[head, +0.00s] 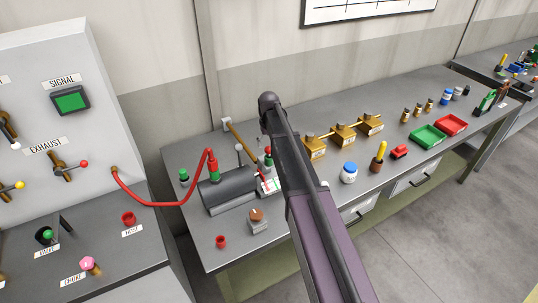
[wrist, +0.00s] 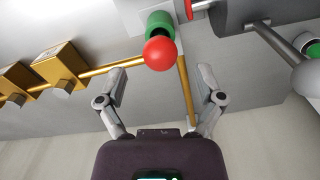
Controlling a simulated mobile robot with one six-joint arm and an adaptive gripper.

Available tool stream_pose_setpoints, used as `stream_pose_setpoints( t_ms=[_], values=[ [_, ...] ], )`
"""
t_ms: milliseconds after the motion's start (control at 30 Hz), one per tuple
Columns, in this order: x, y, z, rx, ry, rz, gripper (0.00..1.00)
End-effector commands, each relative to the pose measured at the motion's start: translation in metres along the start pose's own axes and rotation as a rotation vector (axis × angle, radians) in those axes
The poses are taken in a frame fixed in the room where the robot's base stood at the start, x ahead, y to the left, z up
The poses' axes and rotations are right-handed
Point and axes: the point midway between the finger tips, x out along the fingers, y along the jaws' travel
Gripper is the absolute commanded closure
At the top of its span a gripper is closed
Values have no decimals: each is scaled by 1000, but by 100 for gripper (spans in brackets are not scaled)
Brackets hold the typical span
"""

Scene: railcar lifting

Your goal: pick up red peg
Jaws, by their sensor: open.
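In the wrist view a red ball-topped piece (wrist: 160,54) stands in front of a green cylinder (wrist: 158,22). I cannot tell for sure that it is the red peg. My gripper (wrist: 162,76) is open, with one finger on each side below the red ball and nothing held between them. In the head view a small red top (head: 268,150) shows at the left edge of my arm. My arm hides the gripper there.
A dark grey cylinder (head: 226,190) with a red hose (head: 170,204) lies left of my arm. Brass blocks (head: 343,134) on a rod stand to the right. A red cup (head: 221,242) sits near the table's front edge.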

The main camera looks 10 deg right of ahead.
Motion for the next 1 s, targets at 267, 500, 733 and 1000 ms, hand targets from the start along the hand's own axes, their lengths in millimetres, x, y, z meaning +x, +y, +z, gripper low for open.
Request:
stream_pose_setpoints(
  t_ms=[267, 500, 733, 1000],
  values=[
    [26, 0, 2, 0, 0, 0, 14],
    [40, 0, 2, 0, 0, 0, 14],
    [43, 0, 2, 0, 0, 0, 14],
    [42, 0, 2, 0, 0, 0, 14]
  ],
)
